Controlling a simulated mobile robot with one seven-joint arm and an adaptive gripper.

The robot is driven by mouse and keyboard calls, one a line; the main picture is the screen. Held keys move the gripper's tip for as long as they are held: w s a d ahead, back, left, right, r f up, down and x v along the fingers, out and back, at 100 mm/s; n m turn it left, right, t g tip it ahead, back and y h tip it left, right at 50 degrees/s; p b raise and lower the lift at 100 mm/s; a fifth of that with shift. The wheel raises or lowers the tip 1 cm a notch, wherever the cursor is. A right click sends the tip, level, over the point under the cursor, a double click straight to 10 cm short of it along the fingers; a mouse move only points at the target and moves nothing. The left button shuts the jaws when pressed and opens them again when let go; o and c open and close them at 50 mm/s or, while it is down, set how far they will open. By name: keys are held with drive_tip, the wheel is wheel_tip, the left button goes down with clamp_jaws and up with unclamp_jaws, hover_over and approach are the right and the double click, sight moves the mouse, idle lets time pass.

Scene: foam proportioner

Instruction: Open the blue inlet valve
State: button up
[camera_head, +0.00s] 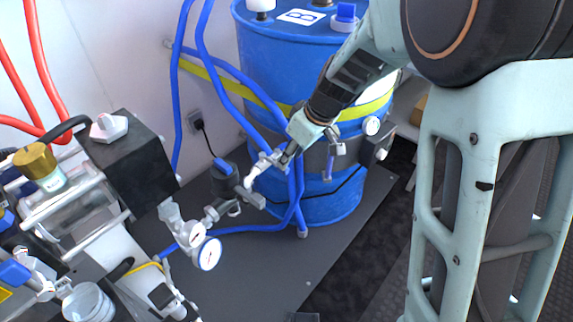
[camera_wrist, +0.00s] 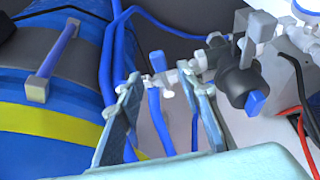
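My gripper (camera_head: 274,163) reaches down in front of the blue drum, above the dark floor plate. In the wrist view its two fingers (camera_wrist: 158,78) are apart, with nothing clearly gripped. A small pale fitting with a blue lever (camera_wrist: 158,63) shows between the fingertips; I cannot tell whether they touch it. To its right is a black valve body with a blue handle (camera_wrist: 255,103). A blue handle on a dark body (camera_head: 222,165) also shows in the head view, left of my gripper. I cannot tell for certain which blue handle is the inlet valve.
The blue drum (camera_head: 280,50) with a yellow band stands behind my gripper. Blue hoses (camera_head: 187,80) run close to the fingers. Gauges (camera_head: 208,253) and a black box (camera_head: 125,150) are at the left. Red hoses (camera_head: 40,65) hang upper left. The floor plate (camera_head: 290,270) is partly clear.

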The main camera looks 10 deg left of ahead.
sight(273, 163)
drive_tip(key=b+x, duration=0.1)
drive_tip(key=x, duration=0.4)
drive_tip(key=shift+w+f, duration=0.15)
clamp_jaws()
